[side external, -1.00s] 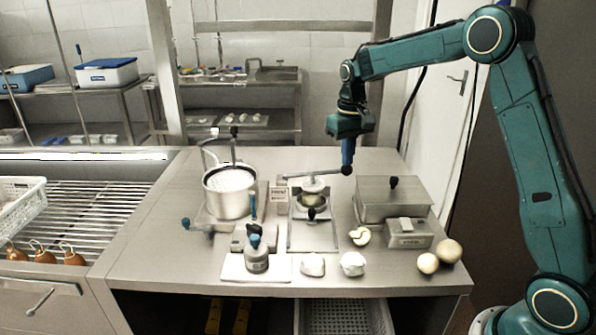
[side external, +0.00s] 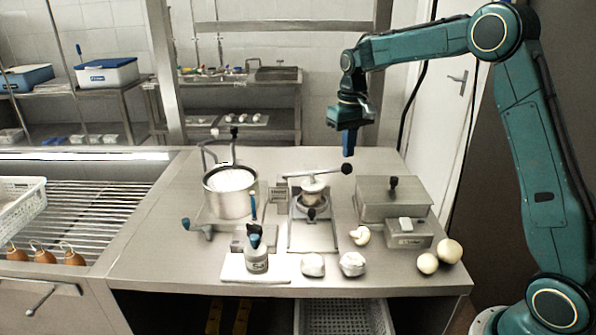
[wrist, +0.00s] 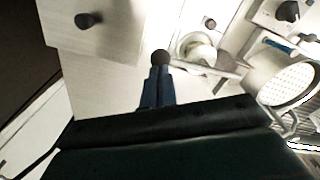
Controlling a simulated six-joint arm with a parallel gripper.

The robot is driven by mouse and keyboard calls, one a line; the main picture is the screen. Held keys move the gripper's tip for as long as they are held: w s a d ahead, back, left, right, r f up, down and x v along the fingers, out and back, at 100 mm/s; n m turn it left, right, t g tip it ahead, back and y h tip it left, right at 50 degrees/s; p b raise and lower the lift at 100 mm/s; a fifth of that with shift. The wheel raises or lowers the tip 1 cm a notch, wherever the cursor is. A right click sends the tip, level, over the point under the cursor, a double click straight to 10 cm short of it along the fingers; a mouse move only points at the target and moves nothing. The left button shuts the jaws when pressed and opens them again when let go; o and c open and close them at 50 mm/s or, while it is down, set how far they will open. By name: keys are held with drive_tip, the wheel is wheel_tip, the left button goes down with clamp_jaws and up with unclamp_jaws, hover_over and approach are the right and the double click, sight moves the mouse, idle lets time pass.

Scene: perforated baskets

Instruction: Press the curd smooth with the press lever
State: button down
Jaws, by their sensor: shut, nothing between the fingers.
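The press lever (side external: 325,171) is a metal bar with a dark ball knob (side external: 347,169) at its right end. It runs nearly level over the small press (side external: 313,190), with the knob end slightly raised. The curd inside the press is too small to make out clearly. My gripper (side external: 349,155) is shut and empty, pointing down just above the knob, with a small gap or light contact that I cannot tell. In the wrist view the closed blue fingers (wrist: 160,74) end right at the dark knob (wrist: 160,57).
A metal pot (side external: 230,203) stands left of the press. A lidded steel box (side external: 392,205) and a small grey device (side external: 408,234) stand to its right. Open counter lies at the back right.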

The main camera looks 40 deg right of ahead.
drive_tip(key=shift+f, duration=2.3)
idle(0.4)
drive_tip(key=shift+r, duration=2.3)
drive_tip(key=shift+f, duration=2.15)
drive_tip(key=shift+r, duration=2.15)
